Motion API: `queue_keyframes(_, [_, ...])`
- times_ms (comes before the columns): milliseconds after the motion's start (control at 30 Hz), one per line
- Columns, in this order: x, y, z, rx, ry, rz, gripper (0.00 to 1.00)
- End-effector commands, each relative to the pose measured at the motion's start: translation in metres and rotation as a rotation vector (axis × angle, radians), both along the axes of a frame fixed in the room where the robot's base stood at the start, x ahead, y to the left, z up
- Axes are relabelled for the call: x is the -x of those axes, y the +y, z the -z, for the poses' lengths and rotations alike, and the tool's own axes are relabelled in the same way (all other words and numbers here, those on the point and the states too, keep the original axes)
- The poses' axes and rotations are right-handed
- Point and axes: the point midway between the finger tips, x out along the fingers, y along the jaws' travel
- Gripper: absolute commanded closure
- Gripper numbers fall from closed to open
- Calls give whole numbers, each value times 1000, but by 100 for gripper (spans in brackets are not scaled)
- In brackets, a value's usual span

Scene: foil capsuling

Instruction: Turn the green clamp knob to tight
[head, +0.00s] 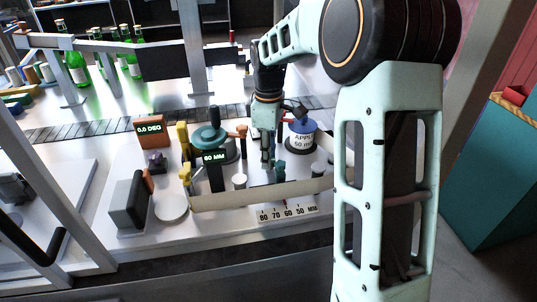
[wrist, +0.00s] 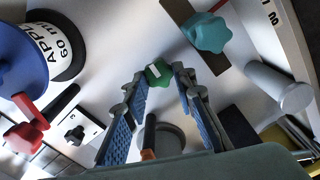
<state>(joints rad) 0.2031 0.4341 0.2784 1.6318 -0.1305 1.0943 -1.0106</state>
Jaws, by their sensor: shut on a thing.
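The green clamp knob (wrist: 158,72) has a white mark on its top and sits between my fingertips in the wrist view. My gripper (wrist: 160,80) is shut on it, with a blue-padded finger on either side. In the head view my gripper (head: 267,150) points down among the fixtures on the bench, and I cannot make out the green knob there. A separate teal star-shaped knob (wrist: 207,33) sits on a brown bar at the upper right of the wrist view.
A grey post (wrist: 275,85) stands on the right. In the head view a "60 MM" display (head: 213,158) and a scale strip (head: 287,212) are nearby.

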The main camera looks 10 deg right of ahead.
Motion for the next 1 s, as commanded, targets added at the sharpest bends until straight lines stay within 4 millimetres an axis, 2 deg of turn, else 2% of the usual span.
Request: queue_keyframes(1000, [-3,-3,-1,0,-2,942,100])
